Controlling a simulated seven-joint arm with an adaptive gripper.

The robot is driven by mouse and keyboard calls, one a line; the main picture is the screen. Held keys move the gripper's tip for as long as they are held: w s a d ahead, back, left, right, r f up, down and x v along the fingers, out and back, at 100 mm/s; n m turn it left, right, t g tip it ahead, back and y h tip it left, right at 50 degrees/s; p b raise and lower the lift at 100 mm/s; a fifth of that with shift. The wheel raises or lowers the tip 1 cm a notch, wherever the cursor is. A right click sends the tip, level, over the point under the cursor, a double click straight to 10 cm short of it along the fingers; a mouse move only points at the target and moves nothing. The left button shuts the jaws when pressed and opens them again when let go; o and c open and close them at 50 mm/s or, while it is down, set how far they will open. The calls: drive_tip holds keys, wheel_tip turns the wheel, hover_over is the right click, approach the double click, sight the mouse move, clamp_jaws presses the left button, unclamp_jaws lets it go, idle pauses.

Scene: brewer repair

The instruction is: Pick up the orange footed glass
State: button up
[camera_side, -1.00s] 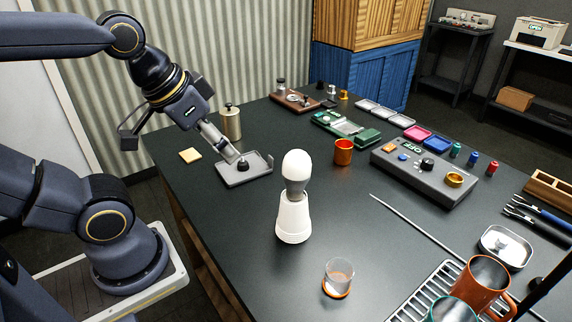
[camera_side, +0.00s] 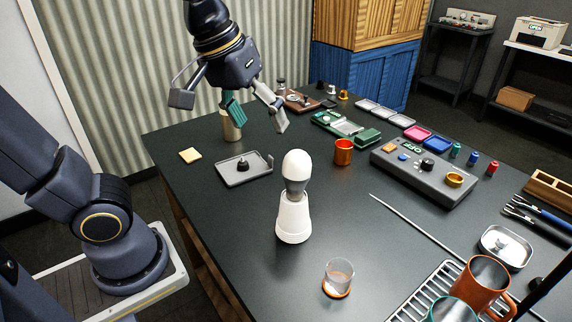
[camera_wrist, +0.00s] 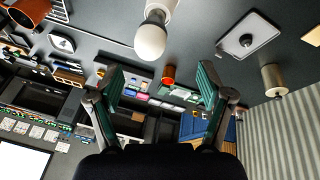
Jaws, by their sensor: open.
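The orange footed glass (camera_side: 338,277) is a clear tumbler on an orange base. It stands upright near the front of the dark table in the side view. I cannot make it out with certainty in the wrist view. My gripper (camera_side: 255,113) is open and empty, raised above the back left of the table, well apart from the glass. In the wrist view my gripper (camera_wrist: 162,75) shows its two green-padded fingers spread wide with nothing between them.
A white bulb on a white stand (camera_side: 293,220) stands between my gripper and the glass. A wire rack with mugs (camera_side: 484,280) is right of the glass.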

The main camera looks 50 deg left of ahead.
drive_tip(key=w+d+f+g, duration=0.2)
drive_tip(key=w+d, duration=0.3)
drive_tip(key=d, duration=0.2)
drive_tip(key=m+g, duration=0.2)
drive_tip(key=m, duration=0.1)
hover_over(339, 273)
drive_tip(key=s+d, duration=0.1)
drive_tip(key=s, duration=0.1)
wheel_tip(339, 273, down, 7)
drive_tip(key=shift+y, duration=0.4)
wheel_tip(339, 273, down, 10)
drive_tip(key=shift+w+f, duration=0.1)
drive_tip(key=shift+w, duration=0.05)
drive_tip(key=shift+d+f, duration=0.15)
drive_tip(key=shift+f, duration=2.85)
drive_tip(key=c, duration=1.3)
drive_tip(key=shift+r, duration=0.1)
